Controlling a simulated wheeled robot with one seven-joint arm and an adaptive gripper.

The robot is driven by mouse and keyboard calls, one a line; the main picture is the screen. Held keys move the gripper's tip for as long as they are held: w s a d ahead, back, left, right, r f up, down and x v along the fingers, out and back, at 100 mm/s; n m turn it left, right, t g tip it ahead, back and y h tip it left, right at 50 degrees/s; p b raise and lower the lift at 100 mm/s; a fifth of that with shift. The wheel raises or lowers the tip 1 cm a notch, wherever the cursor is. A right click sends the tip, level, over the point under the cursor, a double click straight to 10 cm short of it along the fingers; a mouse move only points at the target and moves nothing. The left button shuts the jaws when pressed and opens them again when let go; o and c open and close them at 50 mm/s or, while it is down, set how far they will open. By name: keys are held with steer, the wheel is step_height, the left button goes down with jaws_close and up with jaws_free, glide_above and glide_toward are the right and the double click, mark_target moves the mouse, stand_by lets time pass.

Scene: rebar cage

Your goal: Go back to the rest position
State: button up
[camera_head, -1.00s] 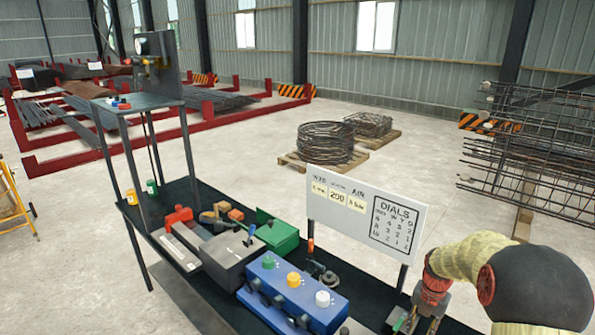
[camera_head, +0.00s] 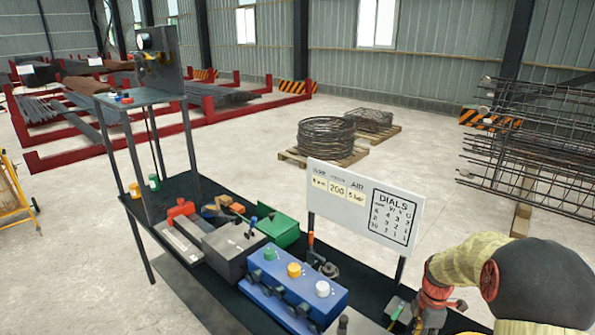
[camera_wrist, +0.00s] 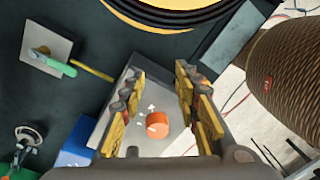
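My gripper (camera_wrist: 158,74) is open in the wrist view, with its two yellow-padded fingers apart and nothing held between them. A grey plate or box with a round orange knob (camera_wrist: 158,125) and white marks shows between and beyond the fingers; I cannot tell the gap to it. In the head view my gripper (camera_head: 425,314) is at the lower right, over the right end of the dark bench (camera_head: 372,298). Its fingers are small and partly hidden there.
The blue box (camera_head: 295,297) with green, yellow and white knobs stands left of my gripper. A white sign (camera_head: 340,190) on posts rises behind it.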

steer(key=s+a+r+m+t+b, duration=0.3)
steer(key=s+a+r+m+b, duration=0.3)
steer(key=s, duration=0.6)
steer(key=s+a+r+m+t+b, duration=0.3)
steer(key=s+a+r+m+b, duration=0.3)
steer(key=s+a+r+m, duration=0.2)
steer(key=s+a+m, duration=0.2)
steer(key=s, duration=0.1)
steer(key=shift+s+r+m+t+b, duration=0.2)
steer(key=shift+s+m+t+b, duration=0.1)
steer(key=shift+s+m+b, duration=0.1)
